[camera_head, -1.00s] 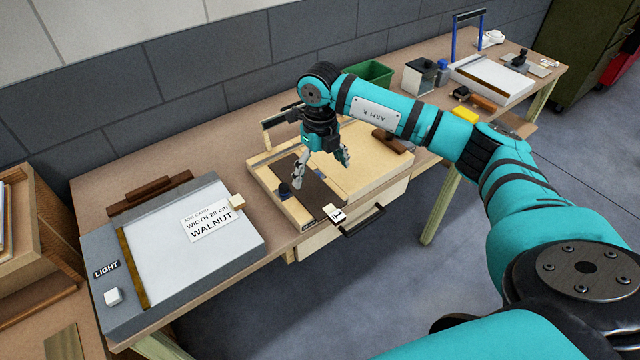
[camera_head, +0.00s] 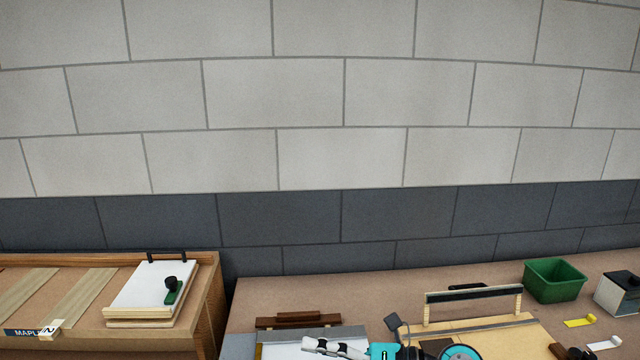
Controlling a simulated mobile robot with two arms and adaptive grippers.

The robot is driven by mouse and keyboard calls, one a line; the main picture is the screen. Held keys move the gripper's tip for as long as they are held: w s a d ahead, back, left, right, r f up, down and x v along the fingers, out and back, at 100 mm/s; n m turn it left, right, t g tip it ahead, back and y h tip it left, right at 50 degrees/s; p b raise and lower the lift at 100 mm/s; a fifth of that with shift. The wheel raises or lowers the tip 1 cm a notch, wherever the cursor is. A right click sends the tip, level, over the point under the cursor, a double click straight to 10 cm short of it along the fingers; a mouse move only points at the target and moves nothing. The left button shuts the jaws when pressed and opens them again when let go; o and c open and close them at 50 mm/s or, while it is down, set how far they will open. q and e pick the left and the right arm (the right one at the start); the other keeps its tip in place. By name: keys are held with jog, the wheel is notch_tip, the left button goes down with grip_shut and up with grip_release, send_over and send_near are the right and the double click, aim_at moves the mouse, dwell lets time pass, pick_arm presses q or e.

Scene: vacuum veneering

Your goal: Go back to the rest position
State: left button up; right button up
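My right gripper (camera_head: 335,348) shows at the bottom edge of the head view, its pale fingers pointing left in front of the light panel (camera_head: 350,332). Part of a teal arm link (camera_head: 460,352) shows to its right. The view's lower edge cuts off the gripper and arm, so I cannot tell whether the fingers are open or shut. My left gripper is not in view.
A wooden board with a raised bar (camera_head: 475,295) lies right of the gripper. A green bin (camera_head: 555,283) and a dark-topped container (camera_head: 620,293) stand farther right. A wooden cabinet (camera_head: 210,300) at left carries veneer strips and a white board (camera_head: 150,285). A block wall (camera_head: 340,95) rises behind.

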notch_tip(320, 180, up, 7)
jog(key=w+d+m+t+y, duration=0.1)
jog(key=m+t+y, duration=0.1)
jog(key=m+t, duration=0.65)
jog(key=w+d+f+m+t+h, duration=0.2)
jog(key=d+m+t+h, duration=0.65)
jog(key=m, duration=0.45)
jog(key=s+d+f+m+g+h, duration=0.3)
jog(key=d+f+m+h, duration=0.2)
jog(key=f, duration=0.2)
jog(key=s+d+f+m+g+h, duration=0.2)
jog(key=d+f+m+g+h, duration=0.1)
jog(key=d+f+m+h, duration=0.3)
jog(key=s+f+m+g+y, duration=0.1)
jog(key=s+f+g, duration=0.5)
jog(key=s, duration=0.4)
jog(key=s+f+m+g+y, duration=0.1)
jog(key=s+f+g, duration=0.5)
jog(key=s, duration=0.5)
notch_tip(320, 180, down, 31)
jog(key=s+b, duration=0.2)
jog(key=s, duration=0.1)
jog(key=s+d+f+g, duration=0.1)
jog(key=s+d+f, duration=0.1)
jog(key=s+f, duration=1.3)
jog(key=shift+s+d+f+b, duration=0.15)
jog(key=shift+s+d+b, duration=0.15)
jog(key=shift+d+b, duration=0.05)
